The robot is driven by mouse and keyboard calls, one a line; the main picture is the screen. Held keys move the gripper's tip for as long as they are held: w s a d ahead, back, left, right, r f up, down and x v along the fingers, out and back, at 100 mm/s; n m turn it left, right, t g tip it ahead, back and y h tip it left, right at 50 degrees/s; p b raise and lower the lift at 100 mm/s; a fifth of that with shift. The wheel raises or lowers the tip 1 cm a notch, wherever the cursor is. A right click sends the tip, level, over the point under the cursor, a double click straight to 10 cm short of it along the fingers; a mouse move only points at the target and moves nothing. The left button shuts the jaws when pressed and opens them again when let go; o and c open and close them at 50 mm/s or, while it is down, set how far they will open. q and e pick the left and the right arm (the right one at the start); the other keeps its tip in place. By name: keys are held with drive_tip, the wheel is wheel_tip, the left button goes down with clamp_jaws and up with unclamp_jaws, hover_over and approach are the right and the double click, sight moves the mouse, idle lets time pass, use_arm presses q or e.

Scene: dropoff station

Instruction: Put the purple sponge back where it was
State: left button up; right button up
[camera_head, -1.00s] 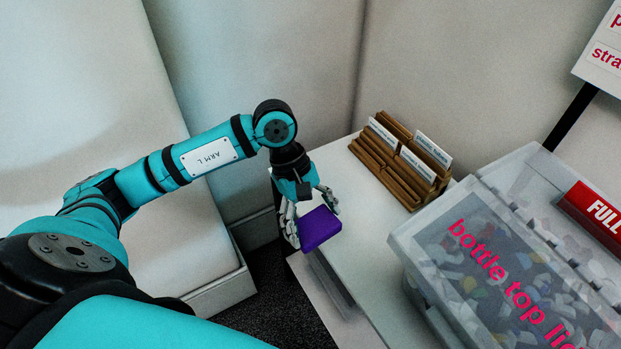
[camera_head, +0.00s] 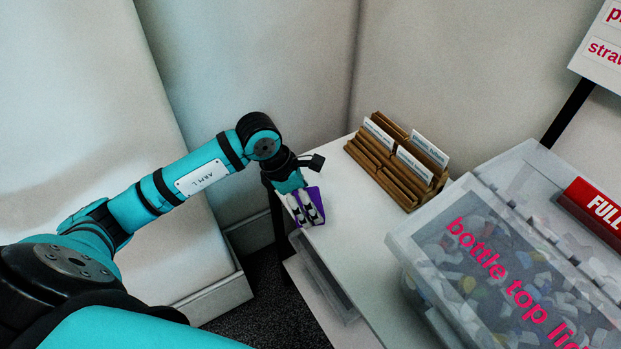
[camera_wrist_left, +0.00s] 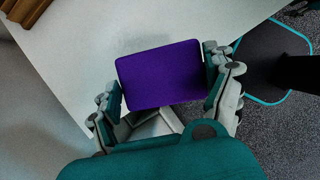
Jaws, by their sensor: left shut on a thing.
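The purple sponge (camera_head: 317,194) is at the left end of the white table (camera_head: 345,247), partly covered by my left gripper (camera_head: 305,208) in the head view. In the left wrist view the sponge (camera_wrist_left: 162,74) sits between the two fingers of my left gripper (camera_wrist_left: 168,84), which is shut on it by its sides. The white table top (camera_wrist_left: 75,45) shows behind the sponge there. I cannot tell whether the sponge touches the table. My right gripper does not show.
A wooden card holder (camera_head: 398,165) with white labelled cards stands at the back of the table. A clear bin of bottle top lids (camera_head: 480,262) with a red FULL sign (camera_head: 598,208) is at the right. Bare table lies between the sponge and the bin.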

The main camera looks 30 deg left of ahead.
use_arm(q)
drive_tip(key=w+a+b, duration=0.1)
drive_tip(key=w, duration=0.2)
drive_tip(key=w+a+f, duration=0.1)
drive_tip(key=w+a, duration=0.1)
drive_tip(key=w, duration=0.2)
drive_tip(key=w+a+b, duration=0.1)
drive_tip(key=w, duration=0.2)
drive_tip(key=shift+w+a+f+b, duration=0.15)
drive_tip(key=shift+w+a+b, duration=0.05)
drive_tip(key=shift+b, duration=0.15)
drive_tip(key=shift+w, duration=0.15)
wheel_tip(320, 180, down, 4)
drive_tip(key=shift+r+b, duration=0.2)
drive_tip(key=shift+b, duration=0.95)
drive_tip(key=shift+a+r, duration=0.1)
drive_tip(key=o, duration=0.9)
drive_tip(key=shift+c, duration=0.2)
